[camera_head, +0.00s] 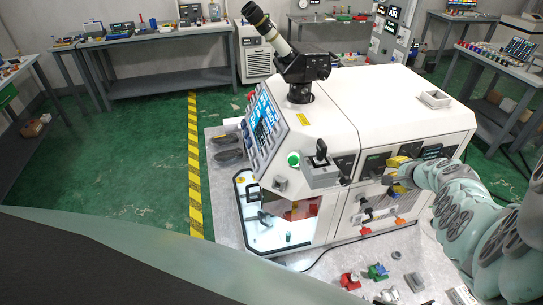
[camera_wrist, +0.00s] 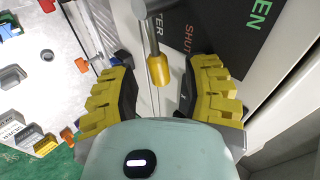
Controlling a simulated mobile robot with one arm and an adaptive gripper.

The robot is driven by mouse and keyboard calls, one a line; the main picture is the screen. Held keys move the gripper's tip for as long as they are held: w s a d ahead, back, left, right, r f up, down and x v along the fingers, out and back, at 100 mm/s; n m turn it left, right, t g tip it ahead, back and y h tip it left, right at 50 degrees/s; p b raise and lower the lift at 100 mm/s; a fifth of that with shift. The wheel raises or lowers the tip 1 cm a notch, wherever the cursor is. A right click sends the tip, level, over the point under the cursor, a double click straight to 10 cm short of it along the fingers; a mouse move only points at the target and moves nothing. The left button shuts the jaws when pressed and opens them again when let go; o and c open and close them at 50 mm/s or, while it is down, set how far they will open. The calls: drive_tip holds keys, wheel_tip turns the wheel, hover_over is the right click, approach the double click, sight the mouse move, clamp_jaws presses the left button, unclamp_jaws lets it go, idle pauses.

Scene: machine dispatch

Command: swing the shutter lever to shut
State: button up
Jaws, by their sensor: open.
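The shutter lever (camera_wrist: 157,69) is a grey metal rod with a yellow tip, and it hangs down from a grey hub at the top of the wrist view. Behind it is a black label plate (camera_wrist: 217,35) with "SHUT" in orange and a cut-off "EN" in green. My gripper (camera_wrist: 161,76) is open, with one yellow-padded finger on each side of the yellow tip and a visible gap on both sides. In the head view, my gripper (camera_head: 393,172) is at the front of the white machine (camera_head: 400,95); the lever is not clearly visible there.
Other knobs and handles sit on the machine's front, near an orange part (camera_head: 399,222). Red (camera_head: 349,281) and green (camera_head: 377,272) parts lie on the floor plate before it. A control box with a joystick (camera_head: 321,173) stands out to the left of my gripper.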

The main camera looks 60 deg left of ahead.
drive_tip(key=shift+s+d+r, duration=0.1)
drive_tip(key=shift+s+r, duration=0.05)
drive_tip(key=v, duration=0.7)
idle(0.7)
drive_tip(key=shift+d, duration=0.1)
idle(0.4)
